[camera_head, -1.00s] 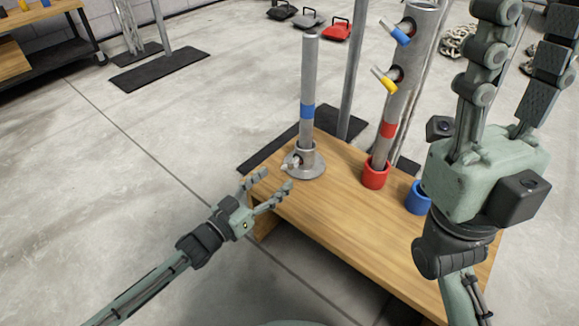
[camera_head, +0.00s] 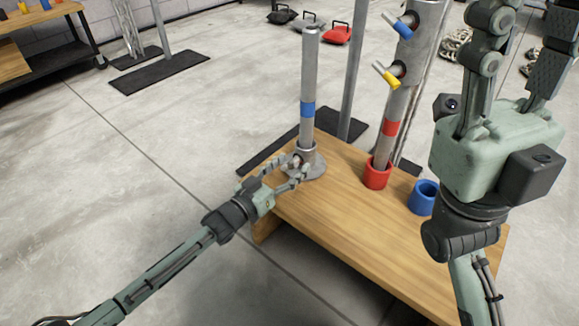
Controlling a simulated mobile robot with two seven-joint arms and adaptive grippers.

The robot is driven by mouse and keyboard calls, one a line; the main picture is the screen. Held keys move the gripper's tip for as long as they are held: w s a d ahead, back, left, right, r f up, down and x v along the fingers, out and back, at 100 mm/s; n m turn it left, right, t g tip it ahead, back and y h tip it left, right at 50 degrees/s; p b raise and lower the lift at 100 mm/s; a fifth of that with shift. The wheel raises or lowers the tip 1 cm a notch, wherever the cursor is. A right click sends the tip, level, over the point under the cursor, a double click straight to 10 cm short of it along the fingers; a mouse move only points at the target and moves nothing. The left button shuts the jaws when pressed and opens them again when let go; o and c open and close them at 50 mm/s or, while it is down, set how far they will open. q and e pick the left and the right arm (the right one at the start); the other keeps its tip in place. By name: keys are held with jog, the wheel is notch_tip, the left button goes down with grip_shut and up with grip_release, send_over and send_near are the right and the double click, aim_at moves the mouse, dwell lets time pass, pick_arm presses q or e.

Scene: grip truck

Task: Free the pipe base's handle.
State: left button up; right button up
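A grey metal pipe (camera_head: 309,75) with a blue band stands upright in a round flanged pipe base (camera_head: 316,166) at the left end of the wooden table. The base's small handle (camera_head: 297,160) is on its near left side, partly hidden by my fingers. My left gripper (camera_head: 293,166) is at the base, its fingers apart on either side of the handle area. I cannot tell whether they touch it. My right gripper (camera_head: 525,30) is raised at the upper right, fingers apart and pointing up, empty, far from the base.
A red-banded pipe (camera_head: 384,145) stands in a red holder (camera_head: 376,175) to the right on the wooden table (camera_head: 350,220). An empty blue holder (camera_head: 422,198) is beside it. A large post with blue and yellow pegs (camera_head: 407,70) rises behind. The table's front is clear.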

pick_arm(q)
jog(key=c, duration=0.9)
jog(key=shift+c, duration=0.2)
